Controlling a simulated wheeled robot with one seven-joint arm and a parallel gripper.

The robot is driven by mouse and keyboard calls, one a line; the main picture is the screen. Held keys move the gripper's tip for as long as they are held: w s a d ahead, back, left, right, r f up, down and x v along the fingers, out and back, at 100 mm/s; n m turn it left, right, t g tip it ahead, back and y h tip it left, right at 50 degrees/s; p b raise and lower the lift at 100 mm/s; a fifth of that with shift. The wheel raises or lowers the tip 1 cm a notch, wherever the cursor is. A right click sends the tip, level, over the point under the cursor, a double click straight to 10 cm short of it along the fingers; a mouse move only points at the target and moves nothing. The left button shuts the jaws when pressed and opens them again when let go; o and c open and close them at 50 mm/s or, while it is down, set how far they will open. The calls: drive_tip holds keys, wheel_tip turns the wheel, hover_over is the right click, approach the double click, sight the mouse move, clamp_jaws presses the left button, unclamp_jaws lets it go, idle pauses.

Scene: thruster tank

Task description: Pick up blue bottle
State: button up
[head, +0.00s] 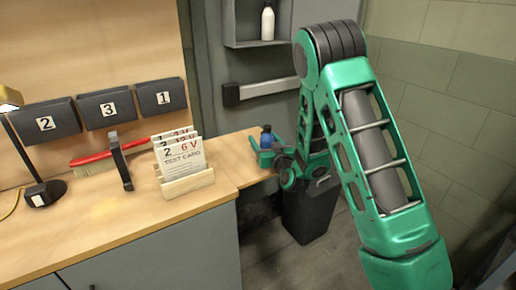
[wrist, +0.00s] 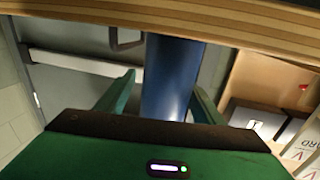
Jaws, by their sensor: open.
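The blue bottle (head: 266,139) stands at the right end of the wooden bench top in the head view, with its dark cap showing above my gripper and its lower part hidden. My gripper (head: 264,154) is at the bottle, its green fingers low around it. In the wrist view the bottle (wrist: 172,75) is a blue cylinder between the two green fingers of my open gripper (wrist: 165,88). Gaps show beside the bottle, more clearly on the left. I cannot tell whether either finger touches it.
A wooden holder with test cards (head: 188,187) stands left of the bottle. A black clamp-like stand (head: 121,162), a red brush (head: 98,158) and a lamp (head: 40,190) are farther left. A dark bin (head: 310,212) stands on the floor below the bench end.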

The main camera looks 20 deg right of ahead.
drive_tip(key=shift+a, duration=0.2)
drive_tip(key=shift+c, duration=1)
drive_tip(key=shift+a, duration=0.15)
drive_tip(key=c, duration=1.1)
drive_tip(key=shift+r, duration=0.1)
